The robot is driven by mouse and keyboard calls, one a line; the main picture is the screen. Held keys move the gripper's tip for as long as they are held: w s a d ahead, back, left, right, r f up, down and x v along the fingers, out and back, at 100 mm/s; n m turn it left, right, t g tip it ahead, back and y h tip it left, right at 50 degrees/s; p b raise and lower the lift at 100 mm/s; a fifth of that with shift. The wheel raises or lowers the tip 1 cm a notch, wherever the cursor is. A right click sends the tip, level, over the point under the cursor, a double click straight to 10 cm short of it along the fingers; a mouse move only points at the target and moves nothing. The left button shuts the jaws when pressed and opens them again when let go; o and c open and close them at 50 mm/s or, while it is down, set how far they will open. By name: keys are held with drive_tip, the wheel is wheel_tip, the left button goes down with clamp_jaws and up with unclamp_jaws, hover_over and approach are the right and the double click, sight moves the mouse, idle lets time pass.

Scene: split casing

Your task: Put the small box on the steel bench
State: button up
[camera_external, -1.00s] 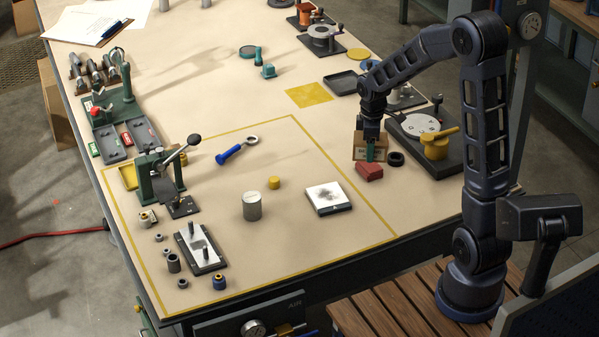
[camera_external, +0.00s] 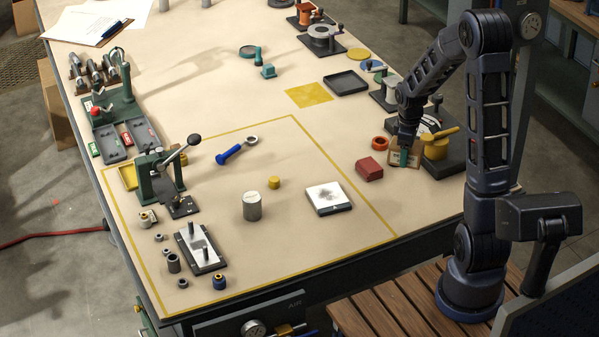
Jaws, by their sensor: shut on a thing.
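A small brown box (camera_external: 393,159) is at the right side of the beige-topped worktable (camera_external: 330,125). The box sits just right of a red block (camera_external: 369,169) and left of the dark fixture under the yellow part. I cannot tell whether its underside touches the tabletop. No surface in view is clearly recognisable as the steel bench.
The yellow cylindrical part with a handle (camera_external: 436,147) stands close on the right. A dark tray (camera_external: 346,83) and a yellow square (camera_external: 309,96) lie farther back. The table's right edge is close.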

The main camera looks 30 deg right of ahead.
sight(401, 199)
wheel_tip(401, 199, down, 15)
idle(0.8)
drive_tip(key=o, duration=1.4)
drive_tip(key=shift+f, duration=0.1)
drive_tip(key=shift+o, duration=0.2)
